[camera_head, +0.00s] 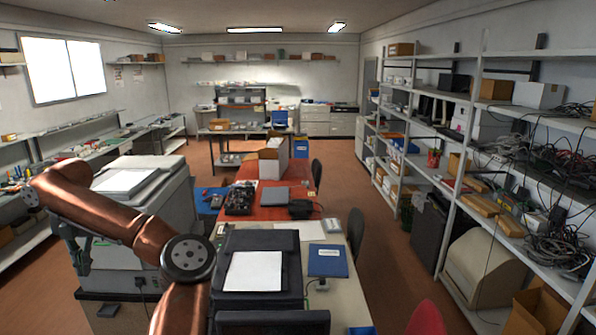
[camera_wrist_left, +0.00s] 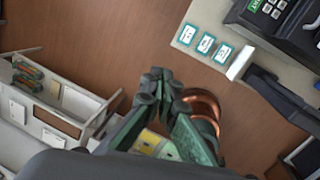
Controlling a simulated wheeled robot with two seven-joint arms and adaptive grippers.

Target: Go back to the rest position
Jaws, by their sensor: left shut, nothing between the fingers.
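My left arm comes up from the bottom of the head view, bends at the upper left and hangs down there. My left gripper (camera_head: 84,262) is at its end, in front of the large grey copier (camera_head: 150,205). In the left wrist view the gripper's dark green fingers (camera_wrist_left: 161,82) are together, with nothing seen between them. They hang above the brown floor (camera_wrist_left: 110,40). My right gripper is in neither view.
A black printer with a white sheet (camera_head: 254,272) and a blue folder (camera_head: 327,260) are on the near table. Shelves (camera_head: 480,100) line the right wall. In the wrist view, an open white compartment (camera_wrist_left: 60,105) is at left and a panel with small cards (camera_wrist_left: 205,43) at upper right.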

